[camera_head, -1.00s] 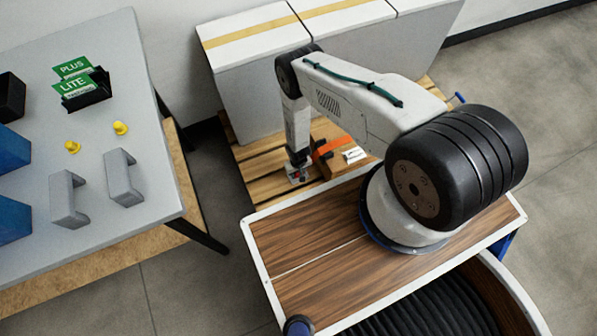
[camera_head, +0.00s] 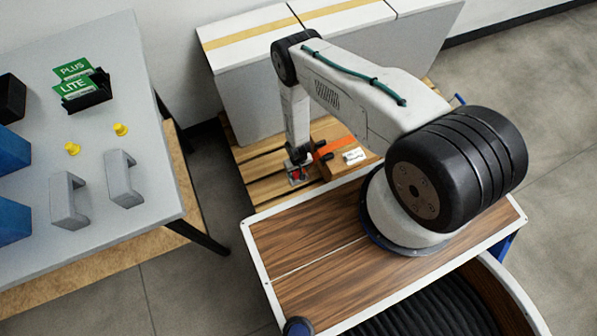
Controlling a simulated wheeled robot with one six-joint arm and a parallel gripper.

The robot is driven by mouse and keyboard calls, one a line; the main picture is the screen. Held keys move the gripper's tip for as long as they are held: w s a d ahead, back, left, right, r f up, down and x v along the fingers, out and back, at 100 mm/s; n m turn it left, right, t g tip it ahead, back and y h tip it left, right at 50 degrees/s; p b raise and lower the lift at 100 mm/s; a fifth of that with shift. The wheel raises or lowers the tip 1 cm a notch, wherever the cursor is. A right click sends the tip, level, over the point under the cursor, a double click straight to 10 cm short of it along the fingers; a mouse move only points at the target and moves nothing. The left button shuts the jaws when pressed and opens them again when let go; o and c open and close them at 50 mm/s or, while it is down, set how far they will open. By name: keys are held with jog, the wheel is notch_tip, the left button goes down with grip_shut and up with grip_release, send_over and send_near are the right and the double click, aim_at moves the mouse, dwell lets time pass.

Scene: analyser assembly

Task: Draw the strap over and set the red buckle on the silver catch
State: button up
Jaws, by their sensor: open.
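The orange strap (camera_head: 336,147) lies over a small cardboard box (camera_head: 348,172) with a white label, low on the wooden pallet. My gripper (camera_head: 297,180) points down at the left end of the box, just above the pallet. The red buckle (camera_head: 296,174) shows as a small red patch at my gripper's fingers. My gripper is open; whether its fingers touch the buckle is too small to tell. The silver catch cannot be made out; a small grey piece beside the red patch is too unclear to name.
Large white boxes (camera_head: 250,90) with a tan tape stripe stand behind on the pallet (camera_head: 265,192). My wooden-topped base is in front. A grey table (camera_head: 130,75) at left holds green cards (camera_head: 76,86), yellow knobs (camera_head: 121,130) and grey handles (camera_head: 122,180). Floor between is clear.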

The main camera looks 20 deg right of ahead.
jog(key=shift+r, duration=1.75)
jog(key=s+r+g, duration=0.1)
jog(key=s+g, duration=0.2)
jog(key=s, duration=0.4)
jog(key=w+d+r+g, duration=0.1)
jog(key=w+r, duration=0.1)
jog(key=r, duration=2.5)
jog(key=w+d+r+g, duration=0.1)
jog(key=w+r, duration=0.1)
jog(key=r, duration=2.5)
jog(key=s+r+t, duration=0.2)
jog(key=s+r, duration=0.4)
jog(key=r, duration=0.3)
jog(key=s+d+r+t, duration=0.1)
jog(key=s+r+t, duration=0.1)
jog(key=s+r, duration=0.5)
jog(key=s+r+t, duration=0.2)
jog(key=s+r, duration=0.4)
jog(key=r, duration=0.6)
jog(key=shift+s+d, duration=0.15)
jog(key=shift+s, duration=0.1)
jog(key=shift+r, duration=0.1)
